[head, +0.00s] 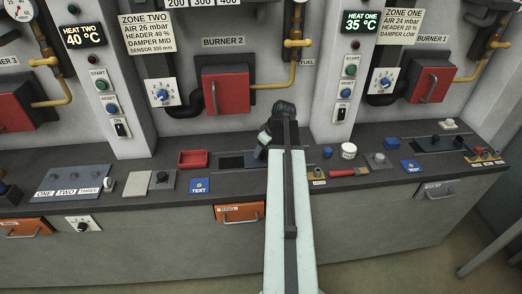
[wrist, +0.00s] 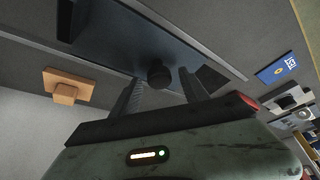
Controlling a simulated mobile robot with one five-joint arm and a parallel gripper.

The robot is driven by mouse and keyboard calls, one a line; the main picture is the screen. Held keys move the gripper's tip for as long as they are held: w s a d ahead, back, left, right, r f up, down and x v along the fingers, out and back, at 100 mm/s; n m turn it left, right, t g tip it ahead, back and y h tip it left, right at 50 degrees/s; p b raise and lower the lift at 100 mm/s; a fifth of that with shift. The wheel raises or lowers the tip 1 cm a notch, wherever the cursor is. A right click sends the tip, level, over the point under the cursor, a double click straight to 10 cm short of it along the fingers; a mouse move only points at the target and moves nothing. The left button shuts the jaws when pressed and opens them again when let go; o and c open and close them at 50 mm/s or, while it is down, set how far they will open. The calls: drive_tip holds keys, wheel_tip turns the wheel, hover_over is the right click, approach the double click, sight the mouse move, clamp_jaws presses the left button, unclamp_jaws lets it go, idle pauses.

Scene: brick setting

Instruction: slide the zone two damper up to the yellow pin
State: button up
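The zone two damper is a dark slide plate (head: 232,162) on the counter, left of my arm in the head view. In the wrist view the plate (wrist: 115,38) fills the upper middle, and a round black knob (wrist: 160,74) stands on it. My gripper (wrist: 160,82) is open, with one finger on each side of the knob and a gap seen on both sides. I cannot make out a yellow pin in either view.
A white jar (head: 348,151) and a red-handled tool (head: 343,173) lie right of my arm. The zone one slide plate (head: 455,143) is further right. An orange drawer (head: 239,213) is below the counter edge.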

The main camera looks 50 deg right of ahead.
drive_tip(key=shift+r, duration=0.1)
drive_tip(key=p+v, duration=0.7)
drive_tip(key=shift+r, duration=0.3)
drive_tip(key=shift+s, duration=0.1)
